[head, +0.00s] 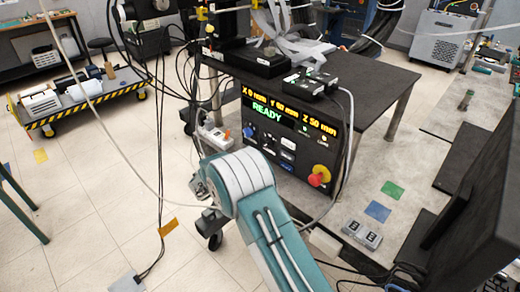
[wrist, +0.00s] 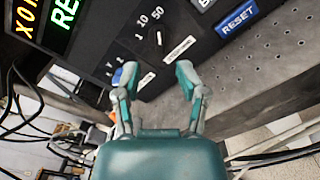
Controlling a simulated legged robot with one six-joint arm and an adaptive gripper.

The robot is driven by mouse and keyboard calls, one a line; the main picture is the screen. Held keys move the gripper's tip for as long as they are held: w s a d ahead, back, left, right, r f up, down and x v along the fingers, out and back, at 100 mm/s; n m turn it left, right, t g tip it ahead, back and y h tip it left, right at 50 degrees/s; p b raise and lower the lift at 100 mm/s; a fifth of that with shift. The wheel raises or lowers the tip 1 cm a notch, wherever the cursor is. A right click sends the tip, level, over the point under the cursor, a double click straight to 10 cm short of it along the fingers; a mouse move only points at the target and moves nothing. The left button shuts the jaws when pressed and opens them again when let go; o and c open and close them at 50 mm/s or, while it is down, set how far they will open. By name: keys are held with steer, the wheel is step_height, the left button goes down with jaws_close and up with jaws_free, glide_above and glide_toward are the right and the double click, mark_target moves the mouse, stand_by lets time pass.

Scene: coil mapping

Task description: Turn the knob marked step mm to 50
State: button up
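The black control panel (head: 290,150) faces me under the table; its display reads X 0 mm, Y 60 mm, Z 50 mm and READY. In the wrist view the panel is tilted, with the marks 1, 10 and 50 around a dark knob (wrist: 148,50) at upper middle. A blue knob (wrist: 128,72) shows behind my left fingertip. My gripper (wrist: 155,76) is open and empty, its fingers spread below the dark knob, apparently clear of it.
A red stop button (head: 318,177) on yellow sits at the panel's lower right. A blue RESET button (wrist: 237,18) is right of the knob. Cables hang left of the panel. A striped cart (head: 85,100) stands at left.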

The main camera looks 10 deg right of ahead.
steer(key=shift+v, duration=1.45)
steer(key=s+d+r+m+g+y, duration=0.2)
steer(key=s+d+r+m+g, duration=0.2)
steer(key=s+d+r, duration=0.3)
steer(key=s+d+r+m+g+y, duration=0.3)
steer(key=s+d+r+m+g, duration=0.15)
steer(key=s+r, duration=0.4)
steer(key=s+a+r+m+t+y, duration=0.1)
steer(key=s+m+y, duration=0.2)
steer(key=s, duration=0.9)
steer(key=s+a+r+m+t+y, duration=0.1)
steer(key=s+m+y, duration=0.3)
steer(key=s, duration=0.8)
steer(key=a+t+y, duration=0.1)
steer(key=y, duration=0.1)
steer(key=shift+s+r+y, duration=0.15)
steer(key=shift+s+y, duration=0.15)
steer(key=shift+s, duration=0.1)
